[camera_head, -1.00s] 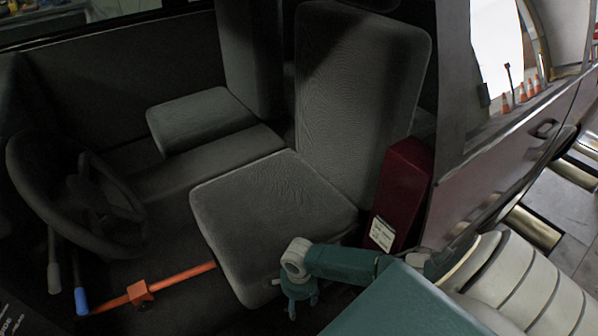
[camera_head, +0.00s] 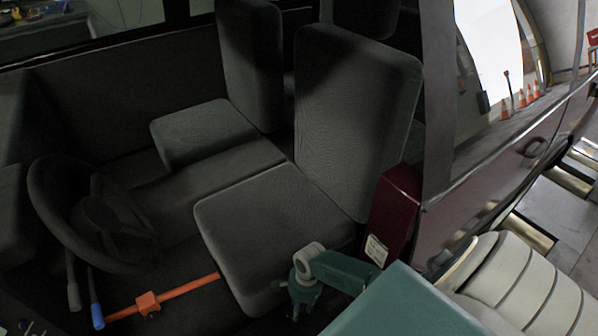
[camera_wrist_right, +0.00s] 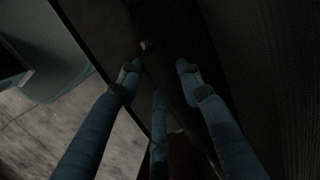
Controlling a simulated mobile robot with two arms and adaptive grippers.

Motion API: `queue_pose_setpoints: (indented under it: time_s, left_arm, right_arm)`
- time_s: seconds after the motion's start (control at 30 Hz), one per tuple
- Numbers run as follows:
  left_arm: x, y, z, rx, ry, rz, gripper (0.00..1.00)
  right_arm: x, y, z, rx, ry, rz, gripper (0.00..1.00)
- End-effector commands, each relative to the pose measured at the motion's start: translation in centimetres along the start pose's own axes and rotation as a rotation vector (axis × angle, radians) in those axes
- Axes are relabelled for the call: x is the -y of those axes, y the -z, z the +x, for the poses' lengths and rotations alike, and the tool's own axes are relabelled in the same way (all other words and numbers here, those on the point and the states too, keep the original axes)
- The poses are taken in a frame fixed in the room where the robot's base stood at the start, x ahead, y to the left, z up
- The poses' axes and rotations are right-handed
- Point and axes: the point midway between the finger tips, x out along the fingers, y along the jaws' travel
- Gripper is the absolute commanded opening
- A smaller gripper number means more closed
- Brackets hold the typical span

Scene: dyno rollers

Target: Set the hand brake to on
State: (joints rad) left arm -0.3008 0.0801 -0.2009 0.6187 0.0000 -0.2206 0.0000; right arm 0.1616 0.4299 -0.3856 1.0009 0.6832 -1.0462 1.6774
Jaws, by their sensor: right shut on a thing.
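My right gripper (camera_head: 305,305) is at the front right side of the near car seat (camera_head: 260,235), low beside its cushion, seen from above. In the right wrist view its blue fingers (camera_wrist_right: 157,75) stand around a dark, dim area with a small pale spot (camera_wrist_right: 147,45). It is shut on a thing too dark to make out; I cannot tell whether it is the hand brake. Two levers stand below the steering wheel (camera_head: 95,215), one with a grey end (camera_head: 74,296) and one with a blue end (camera_head: 97,315). My left gripper is not in view.
An orange bar (camera_head: 190,287) with an orange block (camera_head: 148,303) runs across the footwell to the near seat. A dark red box (camera_head: 396,212) stands beside the seat. The car's side (camera_head: 500,170) is at the right, with rollers beyond it.

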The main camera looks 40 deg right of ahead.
Motion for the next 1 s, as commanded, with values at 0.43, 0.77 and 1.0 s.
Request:
queue_pose_setpoints:
  time_s: [0.43,0.77,1.0]
  left_arm:
    - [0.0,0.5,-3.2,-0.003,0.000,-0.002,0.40]
    - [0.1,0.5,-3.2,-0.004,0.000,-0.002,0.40]
    - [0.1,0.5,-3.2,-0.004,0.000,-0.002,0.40]
  right_arm:
    - [0.2,2.1,-7.1,0.321,0.012,0.003,0.00]
    - [0.3,2.1,-7.5,0.335,0.014,0.001,0.00]
    - [0.2,2.0,-7.3,0.336,0.010,0.000,0.55]
